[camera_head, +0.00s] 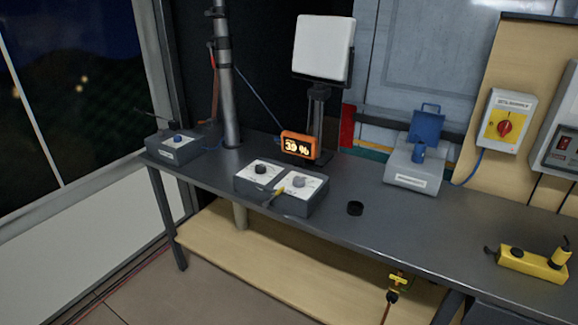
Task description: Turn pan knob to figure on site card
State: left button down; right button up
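A grey control box (297,205) stands near the front edge of the dark bench, left of centre. It has two white dial faces, with a black knob (261,169) on the left one and a grey knob (299,182) on the right one. The dial lettering is too small to read, so I cannot tell which is the pan knob. A small yellow item (276,194) sits at the front between the dials. I cannot make out a site card for certain. Neither of my grippers is in view.
An orange display (301,145) reads what looks like 30 %, beside a white panel (323,47) on a stand. A grey box (174,148) with a blue knob is at the left, by a metal pole (228,95).

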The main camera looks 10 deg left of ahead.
aim_at(260, 169)
jog(key=z, duration=1.8)
jog(key=k+j+u, duration=0.1)
jog(key=j, duration=0.35)
jog(key=k+j+u, duration=0.1)
jog(key=j, duration=0.4)
jog(key=k+j+u, duration=0.1)
jog(key=j, duration=0.4)
jog(key=k+j+u, duration=0.1)
jog(key=k+j, duration=0.15)
jog(key=j, duration=0.25)
